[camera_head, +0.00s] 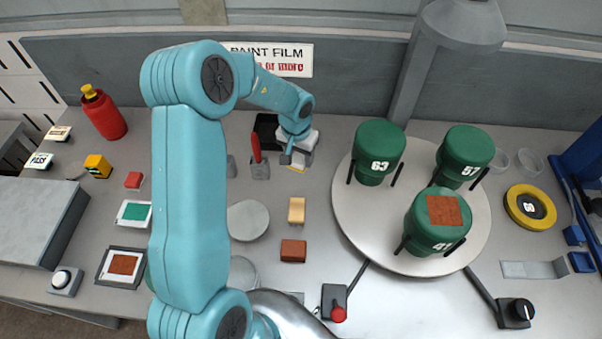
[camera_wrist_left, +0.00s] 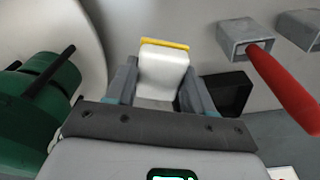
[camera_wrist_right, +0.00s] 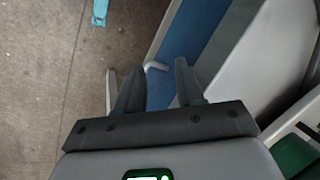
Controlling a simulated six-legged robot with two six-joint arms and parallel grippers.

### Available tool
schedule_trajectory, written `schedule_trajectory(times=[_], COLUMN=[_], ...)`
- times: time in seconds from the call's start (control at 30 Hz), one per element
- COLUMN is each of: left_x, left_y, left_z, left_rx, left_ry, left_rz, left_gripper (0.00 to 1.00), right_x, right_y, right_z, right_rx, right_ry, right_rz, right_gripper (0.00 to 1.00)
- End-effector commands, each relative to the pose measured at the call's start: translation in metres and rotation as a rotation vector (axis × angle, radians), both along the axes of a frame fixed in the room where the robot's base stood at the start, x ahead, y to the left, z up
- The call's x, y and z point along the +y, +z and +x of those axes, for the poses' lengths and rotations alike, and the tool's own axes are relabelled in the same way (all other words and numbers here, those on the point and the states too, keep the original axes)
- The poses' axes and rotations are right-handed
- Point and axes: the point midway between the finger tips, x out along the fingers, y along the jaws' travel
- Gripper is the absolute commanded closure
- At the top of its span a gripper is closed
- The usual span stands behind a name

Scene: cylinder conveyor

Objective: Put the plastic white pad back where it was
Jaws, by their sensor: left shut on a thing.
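The white pad (camera_wrist_left: 162,72) sits between the fingers of my left gripper (camera_wrist_left: 160,88) in the left wrist view. A yellow edge (camera_wrist_left: 165,43) shows just beyond the pad's far end; I cannot tell whether the pad touches the table. In the head view, my left gripper (camera_head: 298,157) is low at the back of the table, shut on the pad, left of the turntable. My right gripper (camera_wrist_right: 158,80) shows only in the right wrist view, with its fingers apart and nothing between them.
A red-handled tool (camera_head: 256,150) stands in a grey holder left of the left gripper, beside a black open box (camera_wrist_left: 228,93). The turntable (camera_head: 345,215) carries green cylinders (camera_head: 378,155). Tan (camera_head: 296,210) and brown (camera_head: 293,250) blocks lie in front.

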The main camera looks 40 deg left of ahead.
Motion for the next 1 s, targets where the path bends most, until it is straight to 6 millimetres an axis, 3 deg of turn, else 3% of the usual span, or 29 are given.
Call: schedule_trajectory(times=[0.1,0.37,0.6,0.97,1.0], left_x=[0.000,0.000,0.000,0.000,0.000], left_y=[-0.031,-0.057,-0.093,-0.096,-0.097], left_z=[0.000,0.003,0.005,0.005,0.005], left_rx=[0.004,0.000,0.001,0.000,0.000], left_ry=[0.001,0.000,0.001,0.000,0.000], left_rz=[-0.001,0.000,0.000,0.000,0.000], left_gripper=[0.77,0.77,0.77,0.77,0.45], right_x=[0.000,0.000,0.000,0.000,0.000], right_y=[-0.001,-0.002,-0.005,-0.002,-0.002], right_z=[0.000,0.000,0.000,0.000,0.000], right_rx=[0.000,0.000,0.000,0.000,0.000], right_ry=[0.000,0.000,0.000,0.000,0.000], right_rz=[0.000,0.000,0.000,0.000,0.000], right_gripper=[0.63,0.63,0.63,0.63,0.63])
